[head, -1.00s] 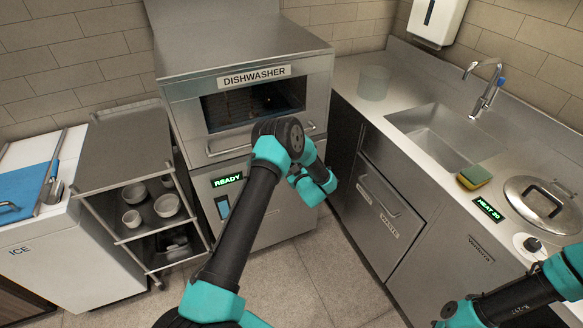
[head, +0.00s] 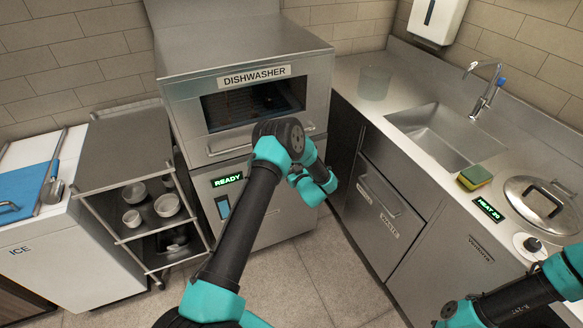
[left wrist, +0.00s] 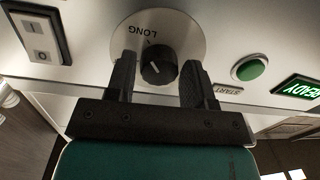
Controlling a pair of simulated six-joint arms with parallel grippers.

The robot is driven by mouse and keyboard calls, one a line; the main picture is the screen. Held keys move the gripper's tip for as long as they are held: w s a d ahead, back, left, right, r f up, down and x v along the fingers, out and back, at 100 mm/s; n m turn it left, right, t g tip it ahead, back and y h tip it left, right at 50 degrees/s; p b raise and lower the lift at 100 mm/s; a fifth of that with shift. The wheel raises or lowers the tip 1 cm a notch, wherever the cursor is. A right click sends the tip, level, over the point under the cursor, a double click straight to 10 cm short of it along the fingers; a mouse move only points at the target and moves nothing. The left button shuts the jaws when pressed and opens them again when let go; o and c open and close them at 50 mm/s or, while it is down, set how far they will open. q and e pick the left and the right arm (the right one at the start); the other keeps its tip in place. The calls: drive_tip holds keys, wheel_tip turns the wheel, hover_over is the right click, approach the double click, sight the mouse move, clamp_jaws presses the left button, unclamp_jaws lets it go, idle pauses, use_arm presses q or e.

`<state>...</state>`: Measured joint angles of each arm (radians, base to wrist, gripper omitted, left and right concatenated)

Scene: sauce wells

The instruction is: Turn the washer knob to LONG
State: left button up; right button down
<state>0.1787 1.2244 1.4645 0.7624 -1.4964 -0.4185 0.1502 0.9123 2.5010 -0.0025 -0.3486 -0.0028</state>
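The washer knob (left wrist: 160,72) is a small black dial on a pale round plate (left wrist: 190,42) in the left wrist view. The word LONG appears upside down on the plate, above the knob. A light pointer line shows on the knob face, but its exact setting is hard to tell. My left gripper (left wrist: 159,62) is open, with one dark finger on each side of the knob. I cannot tell whether either finger touches it. In the head view, my left arm hides the knob and most of the gripper against the dishwasher (head: 245,50).
A green START button (left wrist: 251,68) and a lit READY display (left wrist: 298,89) are right of the knob; a rocker switch (left wrist: 38,38) is left. A cart (head: 120,160) with bowls stands left of the dishwasher. A sink counter (head: 400,90) with a sponge (head: 475,177) is at right.

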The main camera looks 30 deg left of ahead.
use_arm(q)
drive_tip(key=shift+o, duration=1.3)
drive_tip(key=v, duration=1.7)
drive_tip(key=shift+s+d, duration=0.15)
drive_tip(key=shift+s, duration=0.05)
drive_tip(key=shift+r, duration=0.1)
